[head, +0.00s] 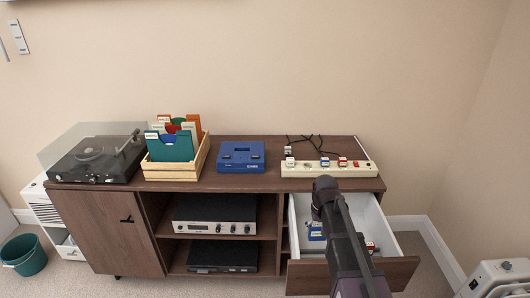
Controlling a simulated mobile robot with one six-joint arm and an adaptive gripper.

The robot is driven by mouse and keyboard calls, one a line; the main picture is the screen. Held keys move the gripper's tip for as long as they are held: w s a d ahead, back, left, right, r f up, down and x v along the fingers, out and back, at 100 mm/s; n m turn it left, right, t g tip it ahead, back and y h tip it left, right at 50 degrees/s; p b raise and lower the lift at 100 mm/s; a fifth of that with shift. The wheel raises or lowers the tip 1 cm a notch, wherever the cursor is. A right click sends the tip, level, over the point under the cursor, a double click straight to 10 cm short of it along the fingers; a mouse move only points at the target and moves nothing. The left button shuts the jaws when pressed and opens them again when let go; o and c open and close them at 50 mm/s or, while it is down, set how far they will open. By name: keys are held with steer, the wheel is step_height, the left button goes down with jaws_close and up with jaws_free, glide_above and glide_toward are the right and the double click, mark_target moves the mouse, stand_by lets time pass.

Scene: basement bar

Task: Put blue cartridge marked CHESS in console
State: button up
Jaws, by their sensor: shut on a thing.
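The console is probably the flat blue box (241,156) with dark slots on top of the cabinet, near the middle. A blue cartridge (316,232) shows in the open drawer, just left of my arm; its marking is too small to read. My gripper (318,214) is down at the drawer, mostly covered by my own dark arm. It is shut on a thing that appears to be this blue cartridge. The fingertips are hidden.
The white drawer (383,232) stands pulled out and holds a small red item (371,248). A power strip (300,170) with cables lies on the cabinet top (225,182). A wooden crate of folders (172,173) and a turntable (97,160) stand left of the blue box.

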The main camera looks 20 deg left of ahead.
step_height(320, 180, up, 33)
steer(key=p, duration=3.2)
steer(key=shift+p, duration=0.3)
steer(key=shift+w, duration=0.1)
